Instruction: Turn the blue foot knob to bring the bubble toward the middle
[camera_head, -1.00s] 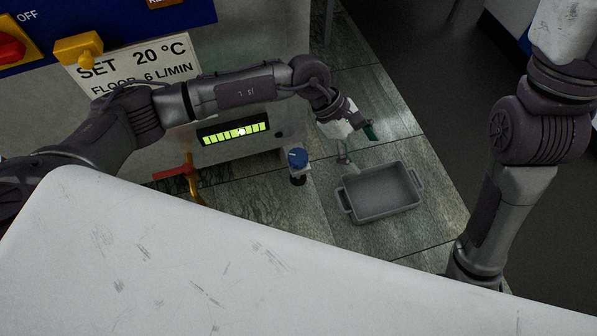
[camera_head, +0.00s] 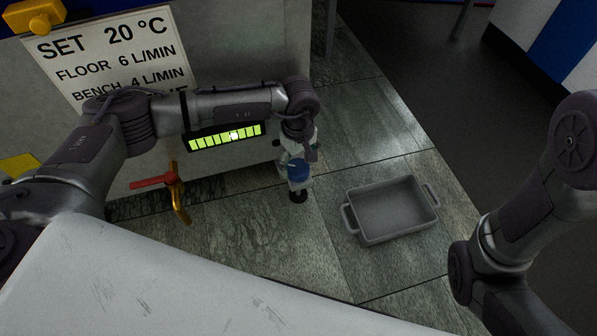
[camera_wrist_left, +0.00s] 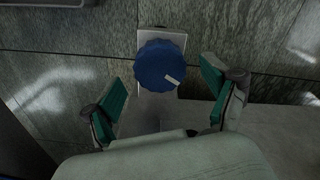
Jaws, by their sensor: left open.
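The blue foot knob (camera_head: 299,171), round with a ridged rim, stands low at the machine's front corner. In the left wrist view the knob (camera_wrist_left: 160,66), with a white mark at its lower right, lies between the green-padded fingers. My left gripper (camera_wrist_left: 161,84) is open, one finger on each side with visible gaps. In the head view my left gripper (camera_head: 297,158) is right at the knob and partly hidden by its own wrist. The white bubble (camera_head: 234,135) sits slightly right of the middle in the yellow-green level strip (camera_head: 210,140). My right gripper is out of view.
A grey tray (camera_head: 392,209) lies on the tiled floor right of the knob. A red-handled brass tap (camera_head: 176,190) is left of it. A white worktop (camera_head: 150,280) fills the foreground. Floor between knob and tray is clear.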

